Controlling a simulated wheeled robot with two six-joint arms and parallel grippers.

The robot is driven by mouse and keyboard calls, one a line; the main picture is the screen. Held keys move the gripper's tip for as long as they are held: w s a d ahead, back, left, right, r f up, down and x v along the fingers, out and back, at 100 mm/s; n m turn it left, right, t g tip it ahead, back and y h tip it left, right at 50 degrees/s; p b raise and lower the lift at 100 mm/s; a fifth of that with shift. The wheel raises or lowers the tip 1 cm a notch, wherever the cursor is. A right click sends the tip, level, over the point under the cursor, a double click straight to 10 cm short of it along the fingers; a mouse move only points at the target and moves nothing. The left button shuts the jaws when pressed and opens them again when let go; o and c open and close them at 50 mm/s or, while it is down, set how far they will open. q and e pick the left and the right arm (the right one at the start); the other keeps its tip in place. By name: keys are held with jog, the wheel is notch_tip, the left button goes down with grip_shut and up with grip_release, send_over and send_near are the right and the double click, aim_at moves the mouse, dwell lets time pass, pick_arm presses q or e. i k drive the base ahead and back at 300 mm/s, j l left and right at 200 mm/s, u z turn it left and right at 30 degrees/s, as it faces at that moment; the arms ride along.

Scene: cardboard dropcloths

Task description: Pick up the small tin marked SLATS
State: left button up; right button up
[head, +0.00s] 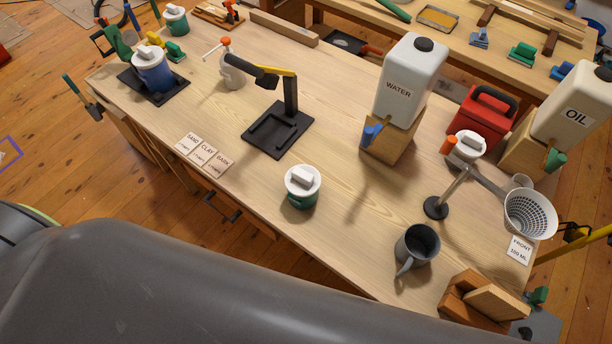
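I cannot read the word SLATS on any tin in the head view. A small green tin with a white lid (302,187) stands upright near the front middle of the workbench. A blue tin with a white lid (152,72) stands on a black mat at the left. Another green tin with a white lid (175,20) is at the far left. A white-lidded container (467,147) stands beside the red case, its body partly hidden. Neither of my grippers is in view.
The workbench (340,240) holds a black stand (278,130), a WATER jug (410,80), an OIL jug (575,115), a red case (484,115), a strainer (530,213), a grey mug (416,246) and several label cards (204,155). Bare wood surrounds the front green tin.

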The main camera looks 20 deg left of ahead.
aim_at(300, 203)
jog(key=u, duration=0.55)
jog(key=j+z, duration=0.2)
jog(key=k+l+u, duration=0.35)
jog(key=k, duration=0.15)
jog(key=k+u, duration=0.35)
jog(key=k, duration=0.15)
jog(key=i+j, duration=0.1)
jog(key=i, duration=0.4)
